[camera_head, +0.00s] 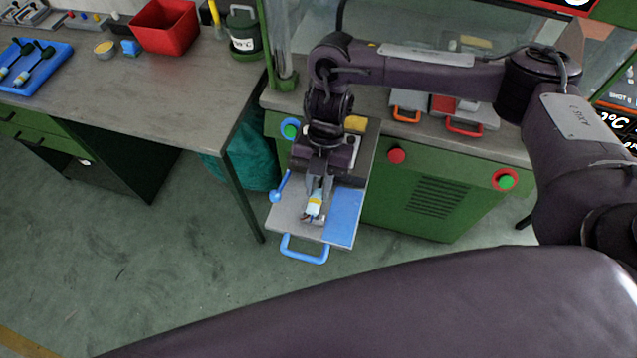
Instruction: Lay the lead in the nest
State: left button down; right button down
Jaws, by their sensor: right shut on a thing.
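My right gripper (318,192) points down over a grey metal plate (283,217) that juts out from the green machine. It is shut on the lead (314,206), a small piece with a pale yellow and blue body. The lead is at the plate's middle, beside a blue pad (345,212). The fingers and wrist hide part of the lead and the nest under it, so I cannot tell whether the lead touches the nest. My left gripper is not in view.
A blue handle (304,250) is at the plate's front and a blue ball lever (277,195) at its left. A blue tray (38,68) with more leads and a red bin (165,27) stand on the left bench. Red and green buttons are on the machine front.

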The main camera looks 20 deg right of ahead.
jog(key=c, duration=1.2)
grip_release()
jog(key=shift+o, duration=0.2)
jog(key=shift+v, duration=3.9)
